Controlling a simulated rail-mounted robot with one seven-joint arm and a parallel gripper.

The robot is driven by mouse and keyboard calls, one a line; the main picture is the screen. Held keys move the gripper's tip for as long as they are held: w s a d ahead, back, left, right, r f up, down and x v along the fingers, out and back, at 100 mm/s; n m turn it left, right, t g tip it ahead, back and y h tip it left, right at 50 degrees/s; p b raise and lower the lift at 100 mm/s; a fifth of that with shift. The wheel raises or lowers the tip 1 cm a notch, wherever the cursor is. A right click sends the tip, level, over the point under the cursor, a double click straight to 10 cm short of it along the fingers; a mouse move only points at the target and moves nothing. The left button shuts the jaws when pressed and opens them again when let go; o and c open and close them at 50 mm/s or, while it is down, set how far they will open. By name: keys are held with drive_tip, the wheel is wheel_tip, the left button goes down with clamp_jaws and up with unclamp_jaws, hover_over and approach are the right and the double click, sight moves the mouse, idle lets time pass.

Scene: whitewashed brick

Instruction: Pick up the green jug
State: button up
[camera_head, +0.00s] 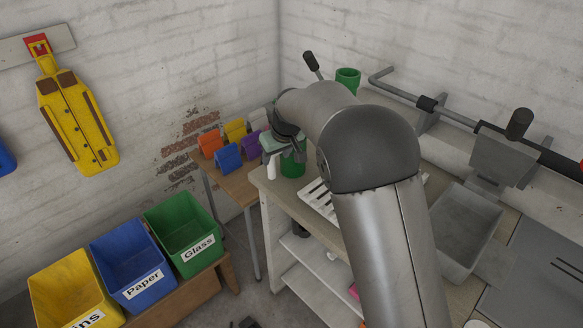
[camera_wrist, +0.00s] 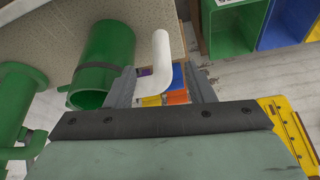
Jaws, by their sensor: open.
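The green jug (camera_head: 293,164) stands near the left end of the workbench, partly hidden by my gripper. In the wrist view, it is a green cylinder (camera_wrist: 108,50) with a round rim. A white curved piece (camera_wrist: 162,55), which looks like its handle, shows beside it and also in the head view (camera_head: 271,167). My gripper (camera_wrist: 161,75) is open, with its two fingers on either side of the white piece in the picture. I cannot tell whether they touch it. My gripper (camera_head: 272,150) is beside the jug in the head view.
Another green vessel (camera_head: 348,79) stands at the back by the wall. A green object (camera_wrist: 18,95) is at the wrist view's left edge. Left of the bench is a small table with coloured holders (camera_head: 228,158). Glass (camera_head: 183,228) and Paper (camera_head: 132,262) bins stand lower left.

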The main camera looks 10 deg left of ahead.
sight(273, 161)
drive_tip(key=shift+b+x, duration=0.5)
drive_tip(key=shift+x, duration=2.55)
drive_tip(key=shift+a+r, duration=0.1)
drive_tip(key=shift+a, duration=0.05)
clamp_jaws()
